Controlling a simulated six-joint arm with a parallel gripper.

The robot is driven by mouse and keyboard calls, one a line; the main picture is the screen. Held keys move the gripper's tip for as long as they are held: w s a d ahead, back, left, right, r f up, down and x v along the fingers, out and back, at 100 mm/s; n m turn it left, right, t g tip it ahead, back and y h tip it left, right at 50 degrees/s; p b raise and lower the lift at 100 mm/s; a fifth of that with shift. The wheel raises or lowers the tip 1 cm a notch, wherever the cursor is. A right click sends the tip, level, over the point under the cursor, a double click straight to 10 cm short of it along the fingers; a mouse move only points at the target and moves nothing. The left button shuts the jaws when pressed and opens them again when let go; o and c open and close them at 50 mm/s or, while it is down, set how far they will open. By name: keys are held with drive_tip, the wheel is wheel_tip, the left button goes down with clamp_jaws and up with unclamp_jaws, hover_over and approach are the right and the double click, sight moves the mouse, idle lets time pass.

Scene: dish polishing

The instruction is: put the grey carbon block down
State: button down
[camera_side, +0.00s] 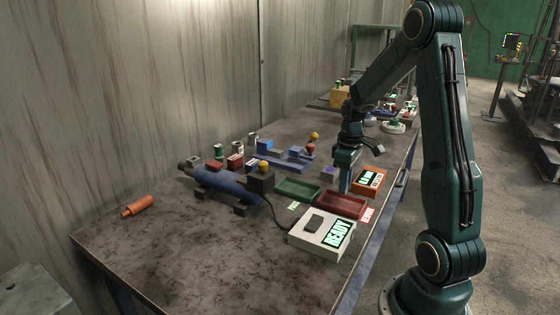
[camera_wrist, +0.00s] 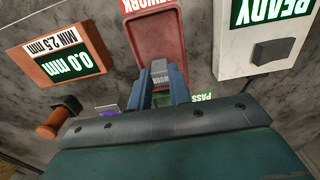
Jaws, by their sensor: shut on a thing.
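In the wrist view a small grey block (camera_wrist: 159,66) with a pale label sits between the two blue fingers of my gripper (camera_wrist: 160,86). The fingers are shut on it. It lines up with the near end of the red tray (camera_wrist: 157,28), marked REWORK; I cannot tell whether it touches the tray. In the side view my gripper (camera_side: 345,186) points down between the red tray (camera_side: 343,205) and the green tray (camera_side: 298,190), close to the back of the red one. The block is hard to make out there.
An orange gauge box (camera_side: 368,181) reading 0.0 mm, MIN 2.5 mm, stands right beside my gripper. A white READY box (camera_side: 308,240) is in front. A blue motor-like body (camera_side: 225,183) and a blue rack (camera_side: 283,160) stand to the left.

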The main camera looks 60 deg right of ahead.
sight(344, 193)
drive_tip(key=shift+f, duration=2.15)
drive_tip(key=shift+f, duration=0.1)
drive_tip(key=c, duration=1.3)
unclamp_jaws()
wheel_tip(344, 193, up, 12)
drive_tip(key=shift+r, duration=0.1)
drive_tip(key=shift+a+r, duration=0.1)
